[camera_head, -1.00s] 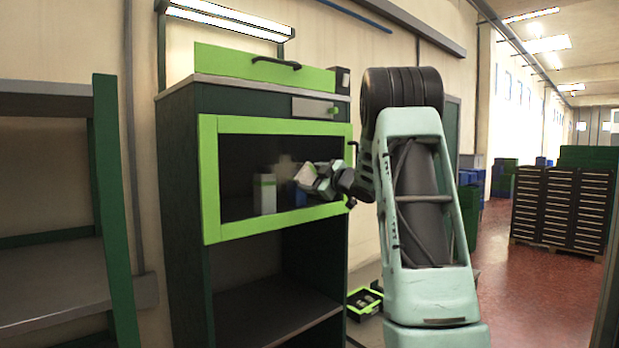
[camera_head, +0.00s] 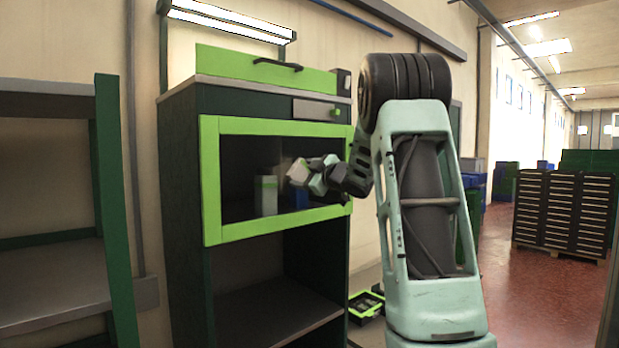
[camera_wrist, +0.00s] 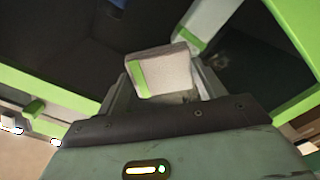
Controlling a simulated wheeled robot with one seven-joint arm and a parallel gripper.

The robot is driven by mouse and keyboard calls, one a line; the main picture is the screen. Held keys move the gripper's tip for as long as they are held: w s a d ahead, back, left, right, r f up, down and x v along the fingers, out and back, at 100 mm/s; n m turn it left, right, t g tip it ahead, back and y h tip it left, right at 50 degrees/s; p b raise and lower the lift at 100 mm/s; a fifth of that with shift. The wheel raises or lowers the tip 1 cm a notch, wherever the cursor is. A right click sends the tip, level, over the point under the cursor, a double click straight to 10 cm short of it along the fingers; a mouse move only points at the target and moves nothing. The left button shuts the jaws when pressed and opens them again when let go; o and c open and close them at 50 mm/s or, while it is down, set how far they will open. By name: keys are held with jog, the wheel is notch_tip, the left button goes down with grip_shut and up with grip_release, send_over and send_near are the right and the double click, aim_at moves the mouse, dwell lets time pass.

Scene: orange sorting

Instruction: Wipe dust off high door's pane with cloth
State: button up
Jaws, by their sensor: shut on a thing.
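The high door is a dark glass pane (camera_head: 238,165) in a bright green frame (camera_head: 211,190), on the upper part of a dark cabinet. A faint brownish smudge (camera_head: 283,164) shows on the pane just left of my gripper. My gripper (camera_head: 312,174) is at the right half of the pane, shut on a pale cloth (camera_head: 298,172). In the wrist view the cloth (camera_wrist: 168,74) is a pale folded pad with a green stripe, between the fingers in front of the dark pane. I cannot tell whether it touches the glass.
Behind the pane stand a pale box with a green band (camera_head: 266,196) and a blue item (camera_head: 299,197). An open shelf compartment lies below the door. A green drawer case (camera_head: 265,70) sits on top. A shelving rack (camera_head: 108,200) stands at the left.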

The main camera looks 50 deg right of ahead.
aim_at(265, 175)
jog(key=shift+w+a+b, duration=0.45)
jog(key=shift+a+b, duration=0.45)
jog(key=shift+a, duration=0.9)
jog(key=shift+w+a+b, duration=0.45)
jog(key=shift+a+b, duration=0.5)
jog(key=shift+a, duration=0.85)
jog(key=shift+w+a+b, duration=0.45)
jog(key=shift+a+b, duration=0.45)
jog(key=shift+a, duration=0.9)
jog(key=shift+s+r+p, duration=0.1)
jog(key=shift+r+p, duration=0.85)
jog(key=shift+r, duration=0.15)
jog(key=s+d+p, duration=0.3)
jog(key=d+p, duration=0.2)
jog(key=d, duration=0.9)
jog(key=shift+s+d, duration=0.15)
jog(key=shift+f, duration=0.1)
jog(key=b+v, duration=0.1)
jog(key=v, duration=0.5)
jog(key=shift+s, duration=0.1)
jog(key=b+v, duration=0.1)
jog(key=v, duration=0.2)
